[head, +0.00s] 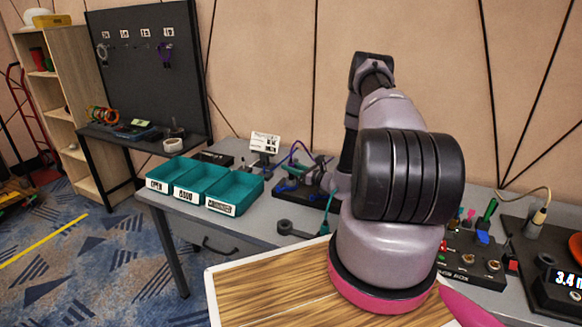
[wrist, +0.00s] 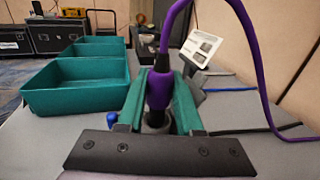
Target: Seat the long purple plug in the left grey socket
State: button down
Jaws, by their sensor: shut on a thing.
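In the wrist view my gripper (wrist: 158,100) has its two green fingers shut on a purple plug (wrist: 158,88), which stands upright between them. A purple cable (wrist: 180,12) rises from its dark top and loops down to the right. A grey round part (wrist: 155,122) shows just below the plug, partly hidden by the gripper; I cannot tell whether it is the left grey socket or whether the plug is in it. A purple cable (head: 293,152) arcs above a dark fixture (head: 296,188) left of my arm.
Teal trays (head: 236,187) stand left of the fixture, and also show in the wrist view (wrist: 75,83). A white sign card (head: 265,143) stands behind. A switch box (head: 470,262) is right of my arm.

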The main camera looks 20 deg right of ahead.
jog(key=shift+f, duration=0.1)
jog(key=c, duration=0.5)
grip_release()
jog(key=shift+s+d, duration=0.1)
jog(key=shift+s, duration=0.05)
jog(key=shift+s+d+f, duration=0.1)
jog(key=shift+s+d, duration=0.1)
jog(key=shift+s, duration=0.1)
jog(key=v, duration=0.9)
jog(key=shift+s+d, duration=0.1)
jog(key=shift+s, duration=0.25)
jog(key=shift+r, duration=0.25)
